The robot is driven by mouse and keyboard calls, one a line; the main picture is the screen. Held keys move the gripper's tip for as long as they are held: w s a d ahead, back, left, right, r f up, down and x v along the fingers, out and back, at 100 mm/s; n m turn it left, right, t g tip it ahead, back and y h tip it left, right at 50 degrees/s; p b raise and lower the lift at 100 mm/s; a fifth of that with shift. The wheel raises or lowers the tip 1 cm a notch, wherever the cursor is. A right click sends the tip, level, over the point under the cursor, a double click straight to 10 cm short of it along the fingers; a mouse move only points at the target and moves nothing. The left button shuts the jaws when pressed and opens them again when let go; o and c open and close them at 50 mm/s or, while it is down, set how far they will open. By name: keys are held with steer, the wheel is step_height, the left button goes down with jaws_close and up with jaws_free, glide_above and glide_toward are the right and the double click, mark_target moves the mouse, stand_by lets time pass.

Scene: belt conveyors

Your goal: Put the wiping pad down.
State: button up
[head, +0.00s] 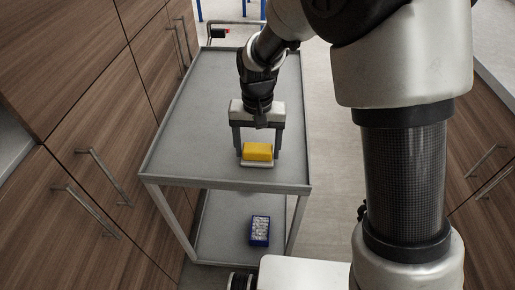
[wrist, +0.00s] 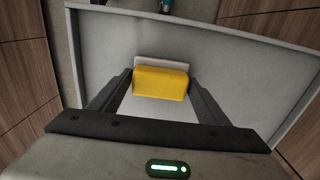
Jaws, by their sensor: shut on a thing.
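The wiping pad (head: 257,152) is a yellow block on a pale flat base, near the front edge of the grey cart's top shelf (head: 205,120). In the wrist view the yellow pad (wrist: 161,84) sits between my fingers, with its pale base showing behind it. My gripper (head: 258,150) points down at the shelf and is shut on the pad, one finger at each side. Whether the pale base touches the shelf or hangs just above it, I cannot tell.
The cart's top has a raised rim and is otherwise bare. A blue box with pale contents (head: 260,231) stands on the lower shelf. Wooden cabinets with bar handles (head: 105,180) line the left, and more cabinets (head: 487,165) stand at the right.

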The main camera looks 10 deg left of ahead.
mark_target(258, 147)
steer(key=shift+f, duration=0.2)
steer(key=o, duration=0.9)
steer(key=shift+r, duration=0.1)
steer(key=shift+o, duration=0.2)
step_height(258, 147, up, 12)
steer(key=p, duration=0.2)
steer(key=shift+r, duration=0.25)
steer(key=s+d+r+t, duration=0.2)
steer(key=s+d+r, duration=0.3)
steer(key=s+d, duration=0.3)
steer(key=s+d+r+t, duration=0.3)
steer(key=s+d+r, duration=0.2)
steer(key=d, duration=0.8)
steer(key=s, duration=0.3)
steer(key=shift+r+m+t, duration=0.15)
steer(key=shift+m+t, duration=0.15)
